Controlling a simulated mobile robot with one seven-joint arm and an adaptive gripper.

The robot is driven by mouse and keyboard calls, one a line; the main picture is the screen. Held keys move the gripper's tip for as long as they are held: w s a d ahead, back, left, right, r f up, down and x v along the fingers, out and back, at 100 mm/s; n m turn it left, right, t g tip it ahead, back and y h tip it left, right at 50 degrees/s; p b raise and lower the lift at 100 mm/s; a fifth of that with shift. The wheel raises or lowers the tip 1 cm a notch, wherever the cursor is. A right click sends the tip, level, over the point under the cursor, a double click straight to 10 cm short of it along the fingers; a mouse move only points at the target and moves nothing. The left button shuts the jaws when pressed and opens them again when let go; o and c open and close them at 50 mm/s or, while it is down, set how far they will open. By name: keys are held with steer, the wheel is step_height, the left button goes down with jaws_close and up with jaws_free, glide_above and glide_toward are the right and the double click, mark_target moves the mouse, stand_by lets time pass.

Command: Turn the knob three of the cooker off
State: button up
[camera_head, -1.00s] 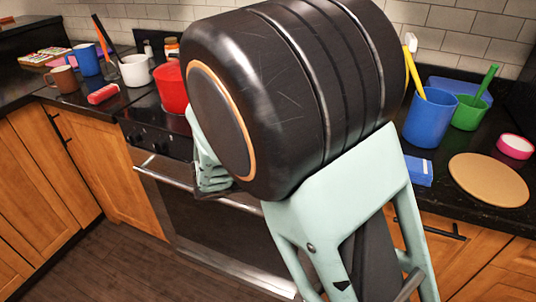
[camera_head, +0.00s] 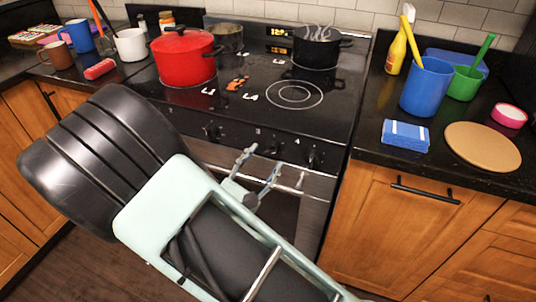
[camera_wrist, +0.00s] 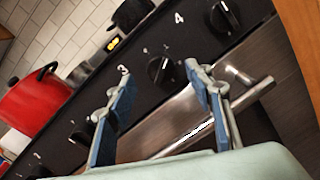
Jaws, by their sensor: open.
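The cooker (camera_head: 285,120) has a black front panel with numbered knobs. Knob three (camera_wrist: 161,69) is a round black knob beside a white "3" in the wrist view. My gripper (camera_head: 262,160) is open in front of the panel, with nothing between its fingers. In the wrist view the two blue-padded fingers of my gripper (camera_wrist: 158,82) stand on either side of knob three, a little below it in the picture. I cannot tell whether they touch the panel. Knob four (camera_wrist: 223,18) is up and right of the right finger. In the head view, my fingers partly hide the knobs.
A red lidded pot (camera_head: 185,58) and a steaming black pot (camera_head: 316,50) stand on the cooktop. A long oven handle (camera_wrist: 205,120) runs below the knobs. The right counter holds a blue cup (camera_head: 427,88), a blue cloth (camera_head: 405,136) and a round board (camera_head: 483,147).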

mark_target(269, 152)
steer(key=shift+x, duration=1.7)
steer(key=c, duration=1.2)
steer(key=shift+o, duration=0.2)
